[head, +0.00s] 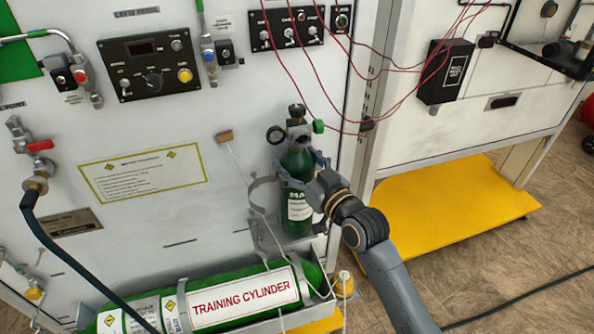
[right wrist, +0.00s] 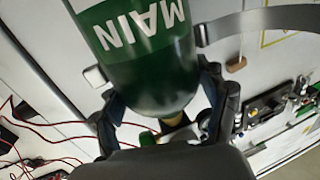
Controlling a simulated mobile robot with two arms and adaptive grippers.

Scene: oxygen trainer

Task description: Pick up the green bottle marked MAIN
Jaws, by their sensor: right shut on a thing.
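The green bottle marked MAIN (head: 297,163) is upright against the white panel, with a valve and a round gauge on top. Its white MAIN label is partly covered by my gripper. My right gripper (head: 304,172) comes from the right and is shut around the bottle's upper body. In the right wrist view the green bottle (right wrist: 150,75) sits between the fingers of my right gripper (right wrist: 160,100), its label upside down. I cannot tell whether the bottle's base rests on the small shelf below. My left gripper is not in view.
An open grey clamp band (head: 262,194) is beside the bottle on the left. A large green training cylinder (head: 235,293) lies below. A thin cord with a wooden tag (head: 224,136) hangs left of the bottle. Red wires (head: 290,77) hang above and right. A yellow platform (head: 440,210) lies right.

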